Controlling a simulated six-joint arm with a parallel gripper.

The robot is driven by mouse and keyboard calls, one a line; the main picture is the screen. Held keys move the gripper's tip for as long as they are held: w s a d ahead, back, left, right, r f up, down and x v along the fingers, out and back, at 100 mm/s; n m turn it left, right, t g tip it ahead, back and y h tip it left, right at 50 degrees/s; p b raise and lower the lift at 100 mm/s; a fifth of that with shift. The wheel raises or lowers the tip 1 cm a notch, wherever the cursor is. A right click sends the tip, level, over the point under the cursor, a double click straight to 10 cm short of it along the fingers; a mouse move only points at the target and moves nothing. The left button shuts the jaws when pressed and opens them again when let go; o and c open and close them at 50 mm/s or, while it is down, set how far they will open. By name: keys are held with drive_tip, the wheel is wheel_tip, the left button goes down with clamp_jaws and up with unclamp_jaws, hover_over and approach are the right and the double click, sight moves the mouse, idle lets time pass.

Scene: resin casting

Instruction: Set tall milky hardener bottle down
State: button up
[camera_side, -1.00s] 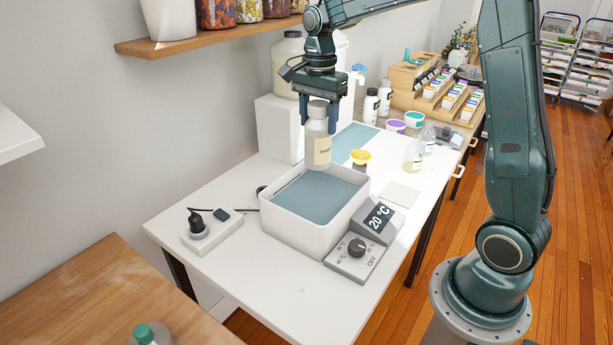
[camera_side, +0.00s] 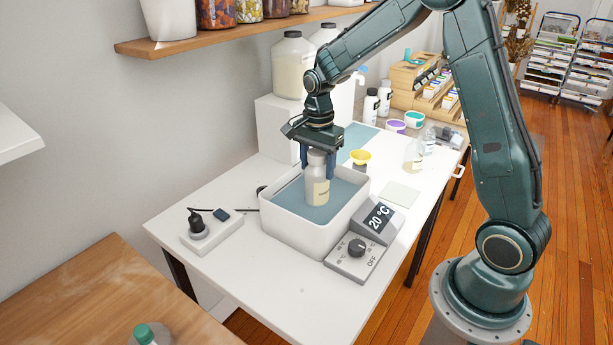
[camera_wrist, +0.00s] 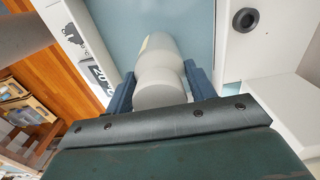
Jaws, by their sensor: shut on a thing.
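The tall milky hardener bottle (camera_side: 318,190) is upright with a label on its front. My gripper (camera_side: 318,165) is shut on its upper part from above. The bottle is inside the white rectangular bath (camera_side: 304,235), over the blue-grey water surface (camera_side: 347,190). I cannot tell whether its base touches the bottom. In the wrist view the bottle (camera_wrist: 159,60) stands between my two blue fingers, with the water surface (camera_wrist: 194,30) around it.
A temperature display (camera_side: 378,218) reading 20 °C and a dial box (camera_side: 356,256) sit in front of the bath. A power socket block (camera_side: 211,232) is at left. The front table corner is clear.

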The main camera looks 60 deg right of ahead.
sight(317, 179)
drive_tip(key=shift+f, duration=2.2)
drive_tip(key=o, duration=1.5)
wheel_tip(317, 179, up, 12)
drive_tip(key=shift+f, duration=0.1)
drive_tip(key=shift+r, duration=0.25)
